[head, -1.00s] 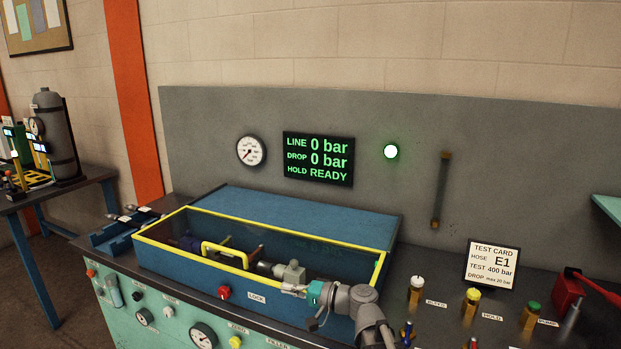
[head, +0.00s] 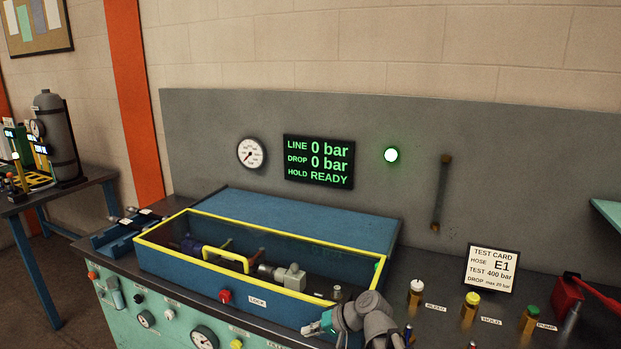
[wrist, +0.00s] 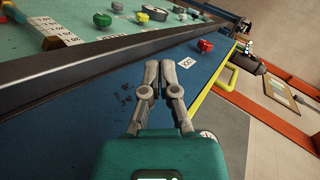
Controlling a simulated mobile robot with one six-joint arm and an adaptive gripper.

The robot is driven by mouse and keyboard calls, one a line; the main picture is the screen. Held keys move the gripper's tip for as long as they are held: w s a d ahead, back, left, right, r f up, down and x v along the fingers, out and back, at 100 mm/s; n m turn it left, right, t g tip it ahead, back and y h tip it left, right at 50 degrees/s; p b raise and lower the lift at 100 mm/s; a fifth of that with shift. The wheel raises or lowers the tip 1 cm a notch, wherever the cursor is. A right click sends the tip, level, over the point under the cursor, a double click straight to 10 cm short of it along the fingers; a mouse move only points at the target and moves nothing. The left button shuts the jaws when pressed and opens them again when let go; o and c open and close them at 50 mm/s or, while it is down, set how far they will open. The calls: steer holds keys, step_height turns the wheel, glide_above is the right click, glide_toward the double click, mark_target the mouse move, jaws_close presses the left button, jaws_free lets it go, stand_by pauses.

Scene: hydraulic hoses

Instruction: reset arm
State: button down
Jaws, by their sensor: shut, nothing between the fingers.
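My gripper (head: 318,328) is at the front right of the blue test box, in front of its front wall and low near the bench edge. In the wrist view my gripper (wrist: 158,78) has its two grey fingers together, with nothing between them. The blue box (head: 205,272) has a yellow-rimmed dark window and a yellow handle (head: 228,256); the handle also shows in the wrist view (wrist: 226,80). Through the window, a grey fitting (head: 290,277) and other parts show. A red LOCK knob (head: 225,296) is on the box's front.
Bleed, hold and pump valves (head: 471,303) stand on the bench at the right, with a red lever (head: 568,292) beyond. A test card (head: 492,268) reads E1, 400 bar. The display (head: 318,161) reads 0 bar, READY.

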steer(key=s+d+f+g+h+p, duration=0.1)
steer(key=s+d+f+h, duration=0.1)
steer(key=d+h, duration=0.3)
steer(key=s+d+f+g+h+p, duration=0.1)
steer(key=s+d+f+h, duration=0.2)
steer(key=d, duration=0.9)
steer(key=shift+s+d+g+h+p, duration=0.15)
steer(key=shift+s+g+h+p, duration=0.2)
steer(key=shift+s+h, duration=0.9)
stand_by(0.4)
